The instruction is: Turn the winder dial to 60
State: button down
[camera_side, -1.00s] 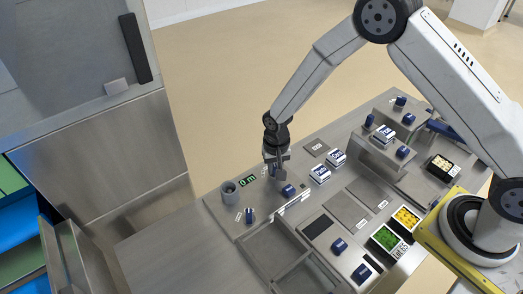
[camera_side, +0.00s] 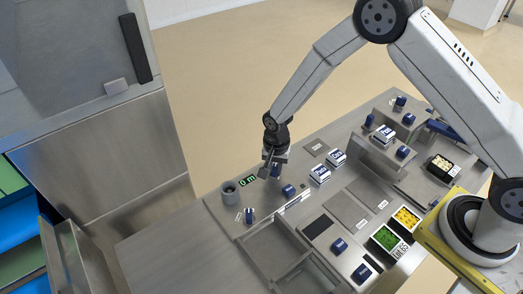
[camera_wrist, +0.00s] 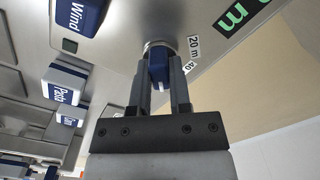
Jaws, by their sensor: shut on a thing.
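The winder dial is a blue knob (camera_wrist: 158,68) on a round metal base, seen in the wrist view. Labels "20 m" and "40" (camera_wrist: 189,67) stand beside it; no 60 mark is visible. My gripper (camera_wrist: 160,72) is shut on the knob, one finger on each side. In the side view my gripper (camera_side: 269,168) points down at the panel, and a bit of the blue knob (camera_side: 277,171) shows beside its fingers. A green-lit display (camera_side: 249,181) near the dial appears to read "0 m". Which mark the knob points at cannot be told.
A blue "Wind" switch (camera_wrist: 78,14) is close to the dial. A grey cup-like holder (camera_side: 229,190) stands left of the display. White-and-blue labelled boxes (camera_side: 320,173) stand to the right. Open floor lies behind the panel.

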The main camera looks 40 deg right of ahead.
jog(key=c, duration=0.7)
grip_release()
jog(key=shift+r, duration=0.1)
jog(key=shift+r, duration=3.4)
jog(key=shift+r, duration=0.1)
